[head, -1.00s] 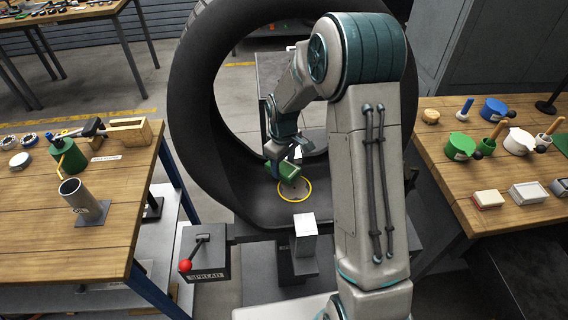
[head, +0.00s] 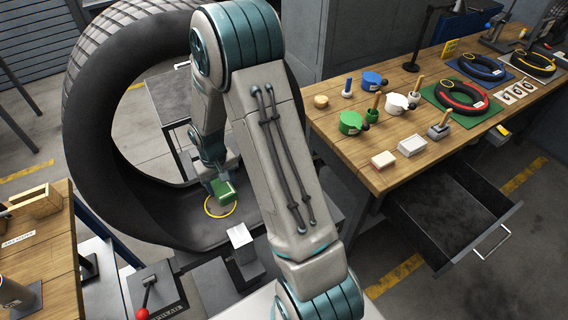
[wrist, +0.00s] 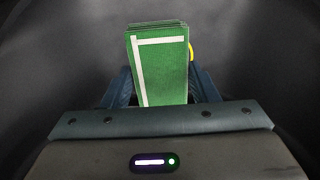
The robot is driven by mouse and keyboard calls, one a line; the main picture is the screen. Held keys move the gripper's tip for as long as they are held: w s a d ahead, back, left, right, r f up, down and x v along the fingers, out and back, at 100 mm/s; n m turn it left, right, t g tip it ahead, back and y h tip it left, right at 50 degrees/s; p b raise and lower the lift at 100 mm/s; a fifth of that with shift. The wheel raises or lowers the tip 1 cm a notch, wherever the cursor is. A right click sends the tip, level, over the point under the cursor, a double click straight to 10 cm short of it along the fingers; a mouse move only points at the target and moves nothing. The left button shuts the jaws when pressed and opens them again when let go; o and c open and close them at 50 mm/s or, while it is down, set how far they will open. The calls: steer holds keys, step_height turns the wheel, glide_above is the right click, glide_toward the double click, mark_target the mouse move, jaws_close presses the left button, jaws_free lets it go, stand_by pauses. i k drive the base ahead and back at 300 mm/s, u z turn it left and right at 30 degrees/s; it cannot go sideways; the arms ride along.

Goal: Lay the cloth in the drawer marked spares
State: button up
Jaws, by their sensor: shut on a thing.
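A folded green cloth (wrist: 165,70) with a white stripe fills the middle of the wrist view. My gripper (wrist: 160,92) is shut on it, with a blue finger showing on each side. In the head view the cloth (head: 223,190) hangs at the end of my arm, inside the big tyre opening and close above a yellow ring mark. An open dark drawer (head: 440,208) sticks out under the right bench. It looks empty in the part I see, and no label on it can be read.
The black tyre (head: 85,110) stands upright around my forearm. The right bench (head: 335,135) bears pots, blocks and coloured rings. A lever box with a red knob (head: 145,284) stands front left. Floor is free right of the drawer.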

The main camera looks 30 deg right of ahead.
mark_target(441, 232)
steer(key=k, duration=0.45)
steer(key=u, duration=1.8)
steer(key=k, duration=1.95)
steer(key=z, duration=2.45)
steer(key=i, duration=0.5)
steer(key=z, duration=0.05)
